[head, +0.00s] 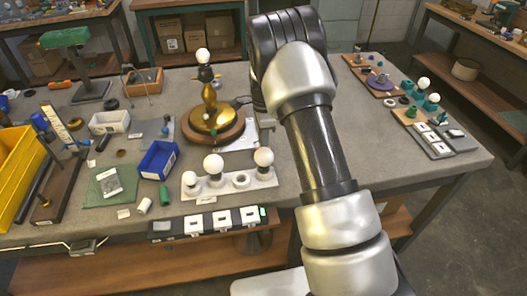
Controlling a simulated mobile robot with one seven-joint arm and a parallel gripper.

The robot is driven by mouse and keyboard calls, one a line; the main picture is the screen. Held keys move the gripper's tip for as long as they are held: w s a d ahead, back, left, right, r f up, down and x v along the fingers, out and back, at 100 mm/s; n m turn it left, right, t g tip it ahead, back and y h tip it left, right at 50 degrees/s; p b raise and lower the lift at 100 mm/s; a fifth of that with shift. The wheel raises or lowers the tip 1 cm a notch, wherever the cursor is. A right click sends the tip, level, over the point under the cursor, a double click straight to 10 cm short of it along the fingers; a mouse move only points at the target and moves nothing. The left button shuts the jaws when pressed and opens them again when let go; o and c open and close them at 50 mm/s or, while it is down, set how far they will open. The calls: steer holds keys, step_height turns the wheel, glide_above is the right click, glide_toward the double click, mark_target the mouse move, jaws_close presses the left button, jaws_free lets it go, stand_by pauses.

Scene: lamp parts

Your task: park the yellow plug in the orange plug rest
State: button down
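I cannot make out a yellow plug in the head view. My arm bends over the middle of the bench. Its end, my gripper (266,122), points down to the right of the brass lamp (211,115). The arm hides most of the gripper, so its fingers and anything between them cannot be made out.
A white bulb tray (228,184) stands at the front, with a row of white sockets (222,218) before it. A blue bin (158,160), a white bin (109,122) and a yellow bin (16,170) stand left. Bare bench (370,165) lies right of my arm.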

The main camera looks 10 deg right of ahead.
steer(key=c, duration=1.5)
jaws_free()
steer(key=shift+c, duration=0.2)
steer(key=shift+r, duration=0.1)
steer(key=s+r+n+t+p, duration=0.1)
steer(key=s+r, duration=0.1)
steer(key=r, duration=1.1)
steer(key=s+r+n+p, duration=0.2)
steer(key=s+r, duration=0.1)
steer(key=r, duration=1)
steer(key=s+r+n+t+p, duration=0.2)
steer(key=s+r+n, duration=0.3)
steer(key=s+r, duration=0.5)
steer(key=s+n+t+p, duration=0.2)
steer(key=s+n, duration=0.8)
steer(key=s, duration=0.9)
steer(key=shift+r+t+p, duration=0.3)
steer(key=shift+p, duration=0.05)
